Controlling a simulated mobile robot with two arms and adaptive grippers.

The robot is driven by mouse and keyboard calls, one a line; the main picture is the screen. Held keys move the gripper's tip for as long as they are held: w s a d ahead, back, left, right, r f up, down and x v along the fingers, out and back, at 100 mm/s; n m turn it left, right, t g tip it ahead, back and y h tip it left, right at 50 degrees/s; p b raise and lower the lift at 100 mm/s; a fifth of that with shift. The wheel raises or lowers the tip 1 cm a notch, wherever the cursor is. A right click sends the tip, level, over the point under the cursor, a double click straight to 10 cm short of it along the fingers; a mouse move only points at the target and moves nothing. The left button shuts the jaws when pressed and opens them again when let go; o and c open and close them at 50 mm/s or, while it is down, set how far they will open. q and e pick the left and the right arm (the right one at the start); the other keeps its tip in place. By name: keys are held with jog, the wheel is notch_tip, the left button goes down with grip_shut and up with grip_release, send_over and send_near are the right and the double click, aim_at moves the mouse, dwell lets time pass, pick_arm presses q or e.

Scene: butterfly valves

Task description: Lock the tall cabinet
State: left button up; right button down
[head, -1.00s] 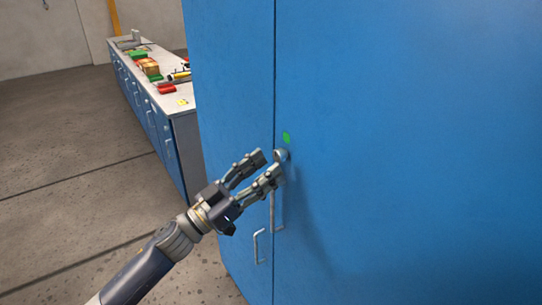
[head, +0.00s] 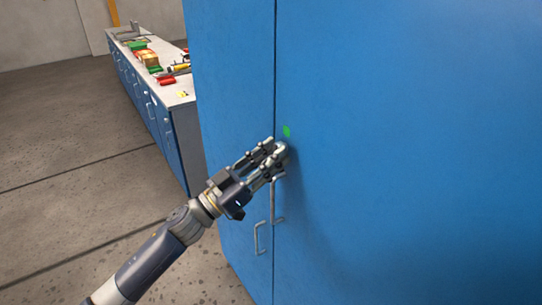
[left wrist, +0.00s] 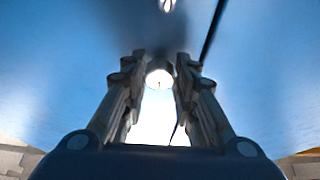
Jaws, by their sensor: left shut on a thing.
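The tall blue cabinet (head: 400,170) fills the right of the head view, its doors shut along a vertical seam. A round silver lock knob (head: 283,151) sits on the right door beside the seam, just below a small green mark (head: 287,131). My left gripper (head: 273,158) reaches it from the lower left and is shut on the knob, partly hiding it. In the left wrist view the knob (left wrist: 159,78) shows bright between the tips of my two fingers (left wrist: 157,70). My right gripper is not in view.
Two door handles hang below the knob: one on the right door (head: 273,203), one on the left door (head: 258,238). A low blue counter (head: 172,140) with small red, green and yellow items stands behind at left. The floor at left is clear.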

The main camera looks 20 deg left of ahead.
pick_arm(q)
jog(key=shift+m, duration=0.4)
jog(key=m+g+h, duration=0.1)
jog(key=m+g, duration=0.1)
jog(key=m, duration=0.4)
jog(key=m+g+h+b, duration=0.1)
jog(key=m+g, duration=0.2)
jog(key=m, duration=0.2)
jog(key=a+r+m+g, duration=0.1)
jog(key=m+g, duration=0.1)
jog(key=m, duration=0.4)
jog(key=shift+w+m+g+h+b, duration=0.3)
jog(key=shift+w+g+h+b, duration=0.05)
jog(key=shift+g+h, duration=0.05)
jog(key=shift+m+g+y+p, duration=0.4)
jog(key=shift+m+g+y, duration=0.15)
jog(key=shift+m, duration=1.45)
jog(key=o, duration=1)
jog(key=shift+d, duration=0.1)
jog(key=shift+o, duration=0.2)
